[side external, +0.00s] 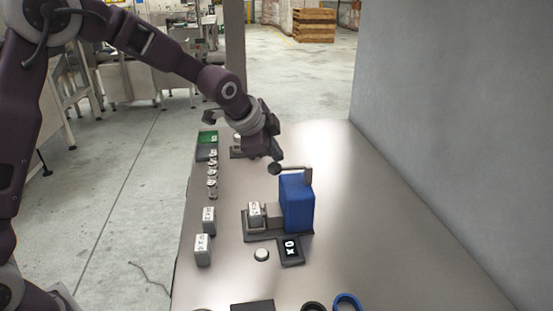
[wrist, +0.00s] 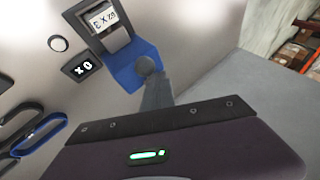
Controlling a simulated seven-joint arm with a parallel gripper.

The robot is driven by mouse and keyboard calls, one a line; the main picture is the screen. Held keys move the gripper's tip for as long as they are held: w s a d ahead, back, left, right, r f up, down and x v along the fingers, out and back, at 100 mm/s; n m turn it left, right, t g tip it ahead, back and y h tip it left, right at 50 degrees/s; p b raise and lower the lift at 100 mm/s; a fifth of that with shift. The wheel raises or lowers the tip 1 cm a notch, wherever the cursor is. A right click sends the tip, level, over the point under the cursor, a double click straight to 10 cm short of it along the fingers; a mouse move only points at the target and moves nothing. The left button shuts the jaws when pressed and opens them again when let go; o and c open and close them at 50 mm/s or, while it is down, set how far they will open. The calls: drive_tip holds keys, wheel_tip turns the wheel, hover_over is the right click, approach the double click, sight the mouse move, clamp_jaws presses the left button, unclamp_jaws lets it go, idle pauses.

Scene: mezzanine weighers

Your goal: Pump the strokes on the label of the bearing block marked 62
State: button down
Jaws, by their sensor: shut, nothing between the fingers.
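A blue pump (side external: 298,203) stands on a dark base on the table, with a grey lever ending in a dark round knob (side external: 274,168). A pale bearing block (side external: 255,210) sits on the pump's base; its label in the wrist view (wrist: 104,18) is upside down and seems to read 62 x3. A black counter (side external: 290,250) in front of the pump shows x0, also in the wrist view (wrist: 82,68). My gripper (side external: 278,156) is shut and empty, its tips just by the knob, which shows beyond them in the wrist view (wrist: 145,65). I cannot tell whether they touch.
A white round button (side external: 261,254) lies beside the counter. Two more labelled blocks (side external: 208,220) (side external: 203,249) stand at the left edge, with several small metal pieces (side external: 212,176) behind. A blue ring (side external: 347,302) lies at the front. A grey wall (side external: 450,130) rises at right.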

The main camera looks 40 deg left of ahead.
drive_tip(key=shift+s+a+f, duration=0.1)
drive_tip(key=shift+s+f, duration=0.05)
drive_tip(key=shift+f, duration=0.8)
idle(0.7)
drive_tip(key=shift+w+d+r, duration=0.15)
drive_tip(key=shift+r, duration=0.9)
drive_tip(key=shift+w+d+r, duration=0.1)
drive_tip(key=shift+w+r, duration=0.05)
drive_tip(key=shift+r, duration=0.85)
drive_tip(key=shift+w+d+r, duration=0.1)
drive_tip(key=shift+r, duration=0.7)
drive_tip(key=shift+w+d+r, duration=0.15)
drive_tip(key=shift+r, duration=0.7)
drive_tip(key=shift+w+d+r, duration=0.1)
drive_tip(key=shift+r, duration=0.7)
drive_tip(key=r, duration=0.3)
drive_tip(key=shift+w+d+r, duration=0.25)
drive_tip(key=shift+d+r, duration=0.05)
drive_tip(key=shift+r, duration=0.05)
